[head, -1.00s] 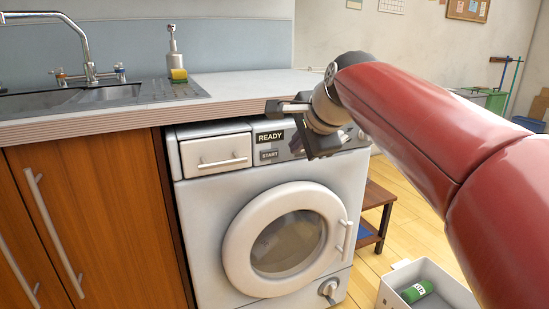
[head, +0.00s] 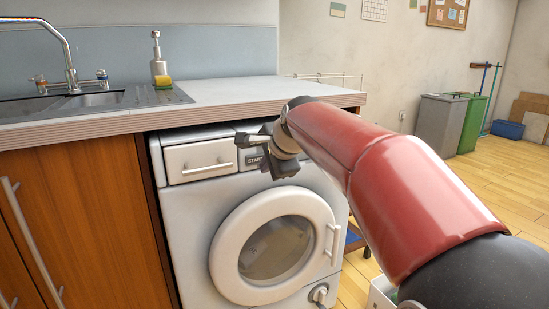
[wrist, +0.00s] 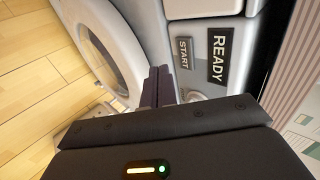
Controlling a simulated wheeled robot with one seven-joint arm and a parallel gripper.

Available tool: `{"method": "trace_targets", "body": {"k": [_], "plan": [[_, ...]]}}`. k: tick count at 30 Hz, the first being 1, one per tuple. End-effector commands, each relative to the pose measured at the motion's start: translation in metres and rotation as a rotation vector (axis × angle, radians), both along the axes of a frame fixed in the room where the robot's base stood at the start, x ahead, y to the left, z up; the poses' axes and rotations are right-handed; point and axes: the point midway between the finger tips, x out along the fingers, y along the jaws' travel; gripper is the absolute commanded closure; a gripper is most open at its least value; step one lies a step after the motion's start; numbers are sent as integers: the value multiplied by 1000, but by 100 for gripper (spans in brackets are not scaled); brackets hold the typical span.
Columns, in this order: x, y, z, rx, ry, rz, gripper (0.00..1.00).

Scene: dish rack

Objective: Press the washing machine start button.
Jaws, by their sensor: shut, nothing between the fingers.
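The white washing machine (head: 185,225) stands under the counter with its round door closed. In the wrist view the START label (wrist: 183,53) and READY display (wrist: 218,57) are both readable. My gripper (head: 240,140) is shut and empty in front of the panel. Its fingers (wrist: 160,84) also show in the wrist view; contact is unclear.
The counter edge (head: 130,126) overhangs just above the panel. The drawer (head: 200,160) with its bar handle is left of my gripper. A sink with a tap (head: 72,75) is at the left. Bins (head: 442,122) stand far right, with open floor before them.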

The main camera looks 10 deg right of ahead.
Motion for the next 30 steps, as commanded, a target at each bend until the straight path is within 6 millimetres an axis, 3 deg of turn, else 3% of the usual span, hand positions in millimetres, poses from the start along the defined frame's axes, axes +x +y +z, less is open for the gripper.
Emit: {"method": "trace_targets", "body": {"k": [3,7,22,30], "plan": [[19,6,2,-2,-2,1,100],[31,10,2,-1,-1,0,100],[38,12,4,0,-1,1,100],[54,18,4,1,-6,-1,100]]}}
